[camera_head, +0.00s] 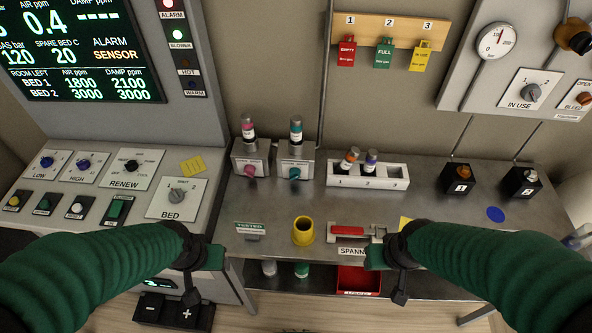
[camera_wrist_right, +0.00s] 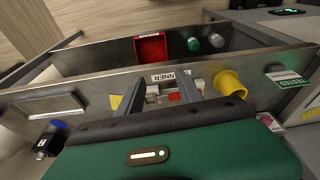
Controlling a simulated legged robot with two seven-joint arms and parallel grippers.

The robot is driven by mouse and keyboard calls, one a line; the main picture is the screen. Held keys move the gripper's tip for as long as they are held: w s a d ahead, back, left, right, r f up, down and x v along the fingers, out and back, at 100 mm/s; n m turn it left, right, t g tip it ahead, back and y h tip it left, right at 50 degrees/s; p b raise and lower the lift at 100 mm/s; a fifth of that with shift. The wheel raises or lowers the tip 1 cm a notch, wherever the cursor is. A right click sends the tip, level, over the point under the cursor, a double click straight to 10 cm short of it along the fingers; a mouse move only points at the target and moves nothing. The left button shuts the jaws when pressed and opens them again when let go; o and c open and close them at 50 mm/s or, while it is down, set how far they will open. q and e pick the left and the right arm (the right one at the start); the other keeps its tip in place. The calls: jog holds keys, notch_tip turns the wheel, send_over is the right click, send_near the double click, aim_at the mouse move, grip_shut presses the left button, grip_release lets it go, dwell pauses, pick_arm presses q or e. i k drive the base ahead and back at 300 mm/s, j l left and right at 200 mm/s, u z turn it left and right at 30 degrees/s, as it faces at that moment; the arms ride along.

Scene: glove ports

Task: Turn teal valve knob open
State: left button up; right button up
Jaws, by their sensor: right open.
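The teal valve knob (camera_head: 294,173) is on the front of a grey valve block (camera_head: 297,157) at the back of the bench. A teal-capped bottle (camera_head: 296,129) stands upright on that block. My left gripper (camera_head: 216,257) is low at the left, in front of the bench and apart from the knob; its fingers cannot be made out. My right gripper (camera_head: 375,257) is low at the right, near the spanner label, also apart from the knob. In the right wrist view my right gripper (camera_wrist_right: 160,88) is open, with nothing visibly held between its fingers. The knob is not seen there.
A pink knob (camera_head: 250,170) sits just left of the teal one. A yellow cup (camera_head: 303,231), a red-handled spanner (camera_head: 347,233) and a TESTED tag (camera_head: 250,229) are along the front edge. A white rack (camera_head: 394,176) with bottles stands right. The bench before the knob is clear.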

aim_at(295, 172)
jog(key=i+l+u, duration=0.1)
jog(key=l+u, duration=0.75)
jog(key=u, duration=0.15)
